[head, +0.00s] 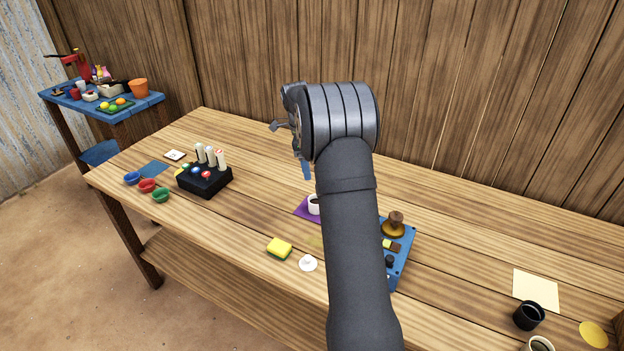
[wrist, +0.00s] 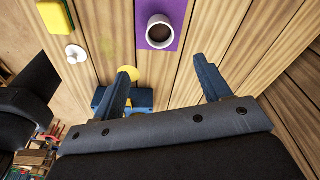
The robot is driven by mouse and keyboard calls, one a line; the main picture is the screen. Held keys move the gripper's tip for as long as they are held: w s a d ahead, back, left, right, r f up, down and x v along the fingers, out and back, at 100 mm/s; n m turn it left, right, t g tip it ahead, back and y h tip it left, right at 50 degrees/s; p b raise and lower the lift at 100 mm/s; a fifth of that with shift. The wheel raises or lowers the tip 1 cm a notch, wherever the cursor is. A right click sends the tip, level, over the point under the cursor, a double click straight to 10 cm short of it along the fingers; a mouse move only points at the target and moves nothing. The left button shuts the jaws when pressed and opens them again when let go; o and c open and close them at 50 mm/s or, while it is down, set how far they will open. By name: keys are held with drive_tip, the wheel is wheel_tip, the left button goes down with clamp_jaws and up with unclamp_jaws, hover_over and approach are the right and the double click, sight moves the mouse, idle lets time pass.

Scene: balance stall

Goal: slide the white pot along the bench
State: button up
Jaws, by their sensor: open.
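The white pot (head: 313,205) stands upright on a purple mat (head: 301,211) in the middle of the bench, partly hidden by my arm in the head view. In the wrist view the pot (wrist: 151,38) shows dark contents and sits on the purple mat (wrist: 178,8). My gripper (wrist: 163,75) is open and empty, its two fingers apart. The pot appears beyond the fingertips in the wrist view and is not between them. In the head view my gripper is up above the bench, mostly hidden behind my wrist.
A yellow sponge (head: 279,248) and a small white knobbed piece (head: 307,263) lie in front of the pot. A blue tray (head: 402,262) with a stamp is to the right, partly behind my arm. A black box of levers (head: 205,181) stands left. Bare bench lies between box and mat.

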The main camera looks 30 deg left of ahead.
wheel_tip(320, 180, up, 2)
drive_tip(key=shift+a+r, duration=0.15)
drive_tip(key=shift+r, duration=0.05)
drive_tip(key=shift+f, duration=0.15)
drive_tip(key=f, duration=0.5)
drive_tip(key=d+f, duration=0.1)
drive_tip(key=f, duration=0.5)
drive_tip(key=d+f, duration=0.1)
drive_tip(key=f, duration=0.4)
drive_tip(key=shift+w+d+f, duration=0.2)
drive_tip(key=shift+w+f, duration=0.1)
drive_tip(key=shift+w, duration=0.1)
drive_tip(key=shift+r, duration=0.15)
